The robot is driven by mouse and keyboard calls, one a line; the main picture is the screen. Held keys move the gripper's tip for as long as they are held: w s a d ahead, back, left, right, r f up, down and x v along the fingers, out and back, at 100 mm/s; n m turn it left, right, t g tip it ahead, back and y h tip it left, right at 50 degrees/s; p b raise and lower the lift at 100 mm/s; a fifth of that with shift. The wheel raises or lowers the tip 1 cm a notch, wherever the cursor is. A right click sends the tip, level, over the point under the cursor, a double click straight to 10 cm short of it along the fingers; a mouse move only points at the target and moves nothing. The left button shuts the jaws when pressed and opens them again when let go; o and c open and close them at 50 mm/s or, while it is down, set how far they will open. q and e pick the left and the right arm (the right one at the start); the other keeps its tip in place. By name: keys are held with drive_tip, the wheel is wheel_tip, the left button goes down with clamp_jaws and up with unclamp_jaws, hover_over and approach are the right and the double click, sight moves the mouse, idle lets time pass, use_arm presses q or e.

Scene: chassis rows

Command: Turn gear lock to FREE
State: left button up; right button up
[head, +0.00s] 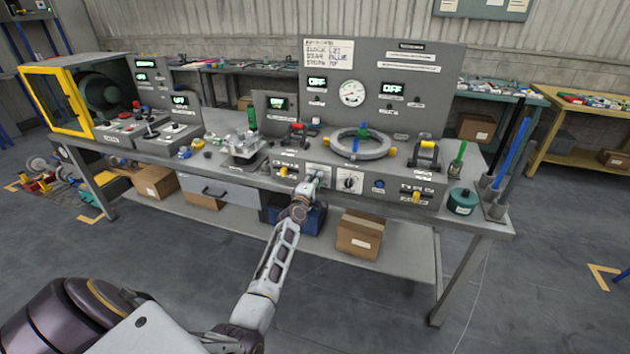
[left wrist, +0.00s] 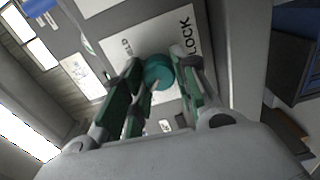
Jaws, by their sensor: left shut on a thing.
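The gear lock is a round teal knob (left wrist: 158,72) on a white plate (left wrist: 118,48) in the left wrist view. The word LOCK is printed on the plate to the right of the knob. Smaller lettering to its left is only partly legible. A pale mark shows on the knob, but I cannot tell which setting it points to. My left gripper (left wrist: 163,84) is shut on the knob, one finger on each side. In the head view the left gripper (head: 317,179) is at the bench's front panel and hides the knob. My right gripper is not in view.
A white plate with a black dial (head: 349,181) is just right of the gripper. A ring fixture (head: 360,144) stands on the bench above. A blue crate (head: 297,217) and a cardboard box (head: 359,234) sit below.

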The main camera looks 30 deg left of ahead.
use_arm(q)
drive_tip(key=shift+n, duration=0.5)
drive_tip(key=o, duration=1)
drive_tip(key=shift+a, duration=0.1)
drive_tip(key=v, duration=1.2)
drive_tip(key=shift+f, duration=0.1)
idle(0.6)
